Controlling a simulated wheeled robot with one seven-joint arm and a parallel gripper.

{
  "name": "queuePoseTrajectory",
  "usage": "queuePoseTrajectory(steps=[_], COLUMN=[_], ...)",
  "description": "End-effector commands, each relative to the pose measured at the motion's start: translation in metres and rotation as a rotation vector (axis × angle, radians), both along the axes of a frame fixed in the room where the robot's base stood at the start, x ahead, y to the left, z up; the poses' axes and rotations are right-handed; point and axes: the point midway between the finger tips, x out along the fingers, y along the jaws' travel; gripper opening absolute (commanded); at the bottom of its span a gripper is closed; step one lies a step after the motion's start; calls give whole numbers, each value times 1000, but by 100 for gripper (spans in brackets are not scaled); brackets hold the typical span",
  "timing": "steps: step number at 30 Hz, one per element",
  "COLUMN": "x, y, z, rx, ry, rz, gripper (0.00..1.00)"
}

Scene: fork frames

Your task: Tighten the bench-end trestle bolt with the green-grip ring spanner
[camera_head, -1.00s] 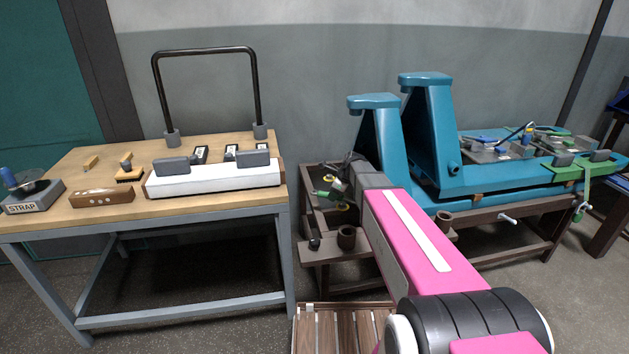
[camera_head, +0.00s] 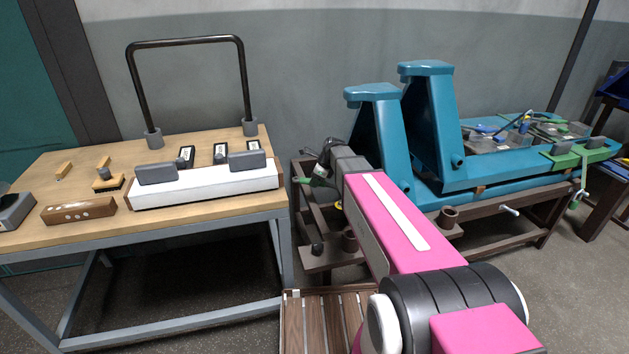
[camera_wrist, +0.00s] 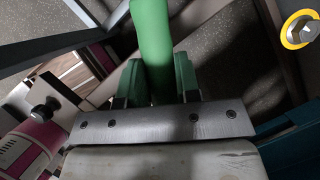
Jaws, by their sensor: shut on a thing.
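My gripper (camera_head: 322,168) is at the left end of the brown trestle (camera_head: 312,258), above its frame, partly hidden by my pink arm. In the wrist view my gripper (camera_wrist: 158,88) is shut on the green grip of the ring spanner (camera_wrist: 152,40), which runs out of the top edge. The spanner's ring end is not in the wrist view. A bolt with a yellow ring around it (camera_wrist: 301,29) shows at the upper right there, apart from the grip. In the head view only a sliver of yellow (camera_head: 339,205) shows below my gripper, beside my arm.
A wooden-topped bench (camera_head: 235,204) with a white block (camera_head: 205,187) and sharpening things stands at left. The teal machine bed (camera_head: 470,185) rests on the trestle at right. Brown cups (camera_head: 449,216) sit on trestle ledges. A slatted wooden platform (camera_head: 320,320) lies below.

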Motion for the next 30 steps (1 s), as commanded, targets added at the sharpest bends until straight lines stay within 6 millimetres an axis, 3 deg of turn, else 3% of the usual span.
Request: queuePoseTrajectory(steps=[8,30], x=[1,1], y=[3,3], z=[1,-49], rx=[6,5], ry=[-2,-2], rz=[0,0], gripper=[0,0])
